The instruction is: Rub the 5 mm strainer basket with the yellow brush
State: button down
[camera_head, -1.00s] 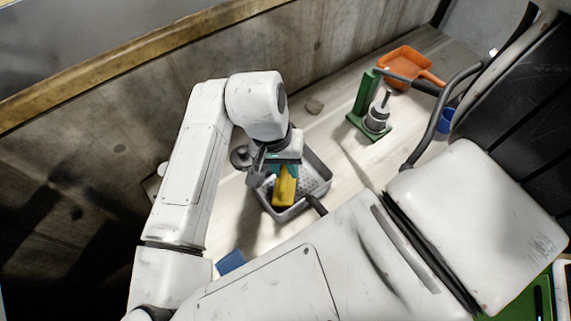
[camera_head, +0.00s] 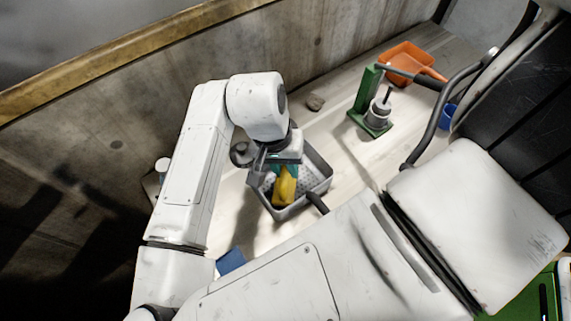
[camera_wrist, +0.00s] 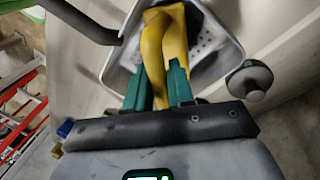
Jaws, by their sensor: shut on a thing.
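The strainer basket (camera_head: 318,180) is a grey, square basket with a perforated floor and a dark handle at its lower right, on the pale bench in the head view. It also shows at the top of the wrist view (camera_wrist: 222,52). The yellow brush (camera_head: 285,187) is in my gripper (camera_head: 283,168), over the inside of the basket. In the wrist view, the green fingers of my gripper (camera_wrist: 158,88) are shut on the brush's curved yellow handle (camera_wrist: 153,55). The brush head (camera_wrist: 168,14) lies over the basket; its bristles are hidden, so contact cannot be told.
A green stand with a grey fitting (camera_head: 372,112), an orange dustpan (camera_head: 408,62) and a blue cup (camera_head: 447,117) stand at the right. A stone (camera_head: 315,102) lies near the wall. A round grey knob (camera_wrist: 250,80) is beside the basket. Bare bench lies between basket and stand.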

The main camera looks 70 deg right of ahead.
jog(key=s+d+p, duration=0.1)
jog(key=s+d, duration=0.1)
jog(key=d, duration=0.1)
jog(key=shift+w+a+f+b, duration=0.25)
jog(key=shift+w+a, duration=0.25)
jog(key=shift+a, duration=0.3)
jog(key=shift+w+a+f+b, duration=0.1)
jog(key=shift+w+a+b, duration=0.1)
jog(key=shift+w+a, duration=0.45)
jog(key=shift+w+d+r, duration=0.1)
jog(key=shift+w, duration=0.15)
jog(key=shift+s+d+r+p, duration=0.1)
jog(key=shift+s+d+p, duration=0.45)
jog(key=shift+d, duration=0.4)
jog(key=shift+s+d+r+p, duration=0.1)
jog(key=shift+s+d+p, duration=0.35)
jog(key=shift+s+d, duration=0.35)
jog(key=shift+w+f, duration=0.15)
jog(key=shift+w+a+f+b, duration=0.15)
jog(key=shift+w+a+b, duration=0.15)
jog(key=shift+w+a, duration=0.45)
jog(key=shift+w+a+f+b, duration=0.1)
jog(key=shift+w+a+b, duration=0.3)
jog(key=shift+a, duration=0.55)
